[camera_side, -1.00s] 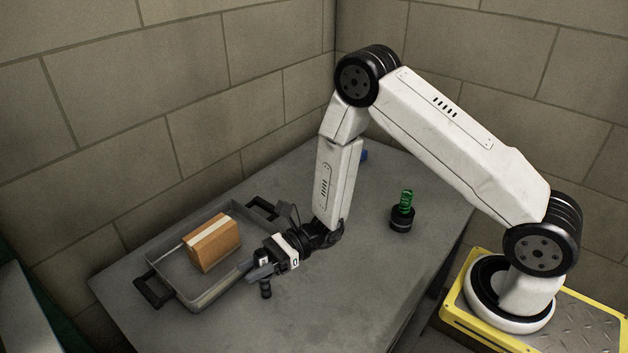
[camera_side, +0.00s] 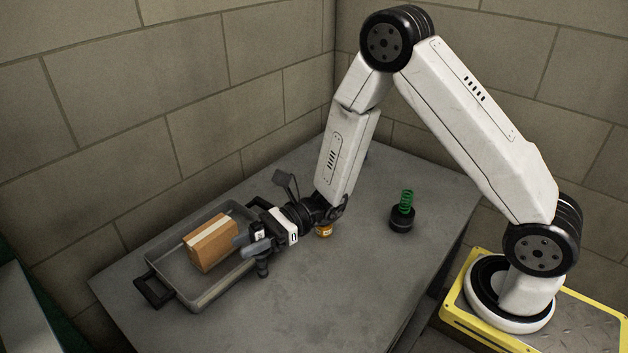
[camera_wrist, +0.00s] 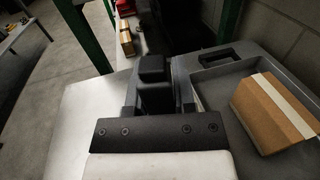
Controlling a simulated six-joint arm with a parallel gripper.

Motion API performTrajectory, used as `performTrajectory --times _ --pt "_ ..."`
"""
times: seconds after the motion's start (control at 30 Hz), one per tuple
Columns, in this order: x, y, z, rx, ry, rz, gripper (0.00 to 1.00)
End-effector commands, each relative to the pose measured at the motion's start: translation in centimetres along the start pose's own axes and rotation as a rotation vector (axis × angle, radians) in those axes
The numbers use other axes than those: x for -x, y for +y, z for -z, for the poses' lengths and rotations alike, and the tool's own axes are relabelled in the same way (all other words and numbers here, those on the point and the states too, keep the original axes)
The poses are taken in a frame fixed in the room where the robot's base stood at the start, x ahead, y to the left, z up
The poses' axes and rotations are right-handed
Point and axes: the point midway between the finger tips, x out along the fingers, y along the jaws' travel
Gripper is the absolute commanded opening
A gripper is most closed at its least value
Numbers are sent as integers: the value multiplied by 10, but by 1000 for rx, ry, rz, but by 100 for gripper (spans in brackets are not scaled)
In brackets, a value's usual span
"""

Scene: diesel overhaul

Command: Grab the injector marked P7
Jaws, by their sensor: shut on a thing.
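My gripper (camera_side: 250,247) is at the right rim of the grey tray, raised above the table. In the wrist view its fingers (camera_wrist: 156,88) are closed around a black, blocky part. In the side view the dark injector (camera_side: 262,268) hangs below the fingers, roughly upright. I cannot read any P7 mark on it. A black part with a green spring (camera_side: 404,214) stands upright on the table to the right. A small orange-labelled part (camera_side: 324,231) shows beneath my wrist, partly hidden by the arm.
A grey tray (camera_side: 214,292) with black handles holds a cardboard box (camera_side: 211,244); the box also shows in the wrist view (camera_wrist: 268,112). Block walls stand behind the table. The front and middle of the table (camera_side: 315,285) are clear.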

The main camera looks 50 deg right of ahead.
Motion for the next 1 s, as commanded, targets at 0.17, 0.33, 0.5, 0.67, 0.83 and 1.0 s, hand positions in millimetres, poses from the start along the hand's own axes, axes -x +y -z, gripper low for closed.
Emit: performTrajectory --times 0.17,0.33,0.5,0.67,0.83,1.0 --pt "0 0 -19 4 -1 0 0" --pt "0 0 -29 1 -1 0 0" --pt "0 0 -32 1 -1 0 0" --pt "0 0 -32 1 -1 0 0" --pt "0 0 -32 1 -1 0 0" --pt "0 0 -32 1 -1 0 0"
